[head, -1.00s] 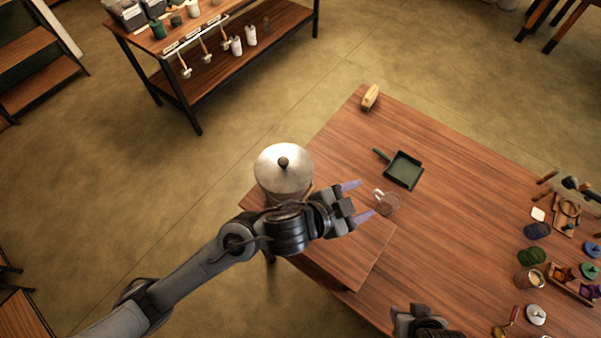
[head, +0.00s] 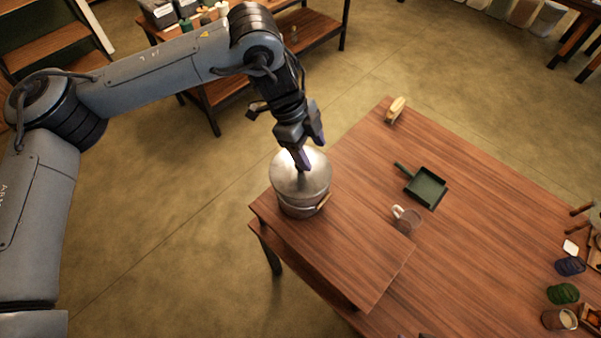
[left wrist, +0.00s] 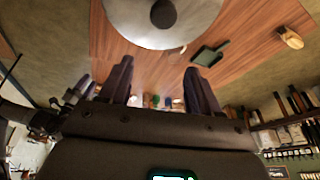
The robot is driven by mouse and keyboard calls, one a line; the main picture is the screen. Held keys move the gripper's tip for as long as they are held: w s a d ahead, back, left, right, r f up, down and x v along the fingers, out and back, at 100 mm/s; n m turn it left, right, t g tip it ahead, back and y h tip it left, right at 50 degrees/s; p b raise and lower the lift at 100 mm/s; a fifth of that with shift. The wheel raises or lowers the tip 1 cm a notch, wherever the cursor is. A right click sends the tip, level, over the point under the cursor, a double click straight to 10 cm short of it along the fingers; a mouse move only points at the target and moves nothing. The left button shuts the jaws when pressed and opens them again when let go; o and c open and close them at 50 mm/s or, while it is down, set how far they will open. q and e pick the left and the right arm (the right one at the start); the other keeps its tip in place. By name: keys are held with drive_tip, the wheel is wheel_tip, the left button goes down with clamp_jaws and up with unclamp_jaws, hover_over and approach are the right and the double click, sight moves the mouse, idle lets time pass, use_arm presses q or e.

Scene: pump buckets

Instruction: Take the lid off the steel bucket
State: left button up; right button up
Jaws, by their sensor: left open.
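The steel bucket (head: 292,208) stands upright at the near left corner of the wooden table. Its round metal lid (head: 316,183) is on top. The lid (left wrist: 130,22) also shows at the top of the left wrist view, with its dark round knob (left wrist: 163,13). My left gripper (head: 311,156) points down over the lid, with its fingers apart and nothing between them. In the head view the fingers hide the knob. In the left wrist view the knob lies beyond the fingertips, not between them. My right gripper cannot be made out.
A clear mug (head: 408,217), a green dustpan (head: 426,187) and a wooden brush (head: 396,110) are on the table (head: 470,245). Jars and small items crowd its right end. A shelf unit (head: 222,90) stands behind my left arm. The tabletop around the bucket's right side is clear.

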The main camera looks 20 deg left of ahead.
use_arm(q)
drive_tip(key=a+r+n, duration=0.2)
drive_tip(key=a+r, duration=0.2)
drive_tip(key=a, duration=0.1)
drive_tip(key=shift+y, duration=0.4)
drive_tip(key=x, duration=0.4)
drive_tip(key=shift+a+f, duration=0.25)
drive_tip(key=shift+f, duration=0.15)
drive_tip(key=shift+p+x, duration=0.7)
drive_tip(key=shift+x, duration=1.65)
drive_tip(key=shift+f, duration=0.4)
clamp_jaws()
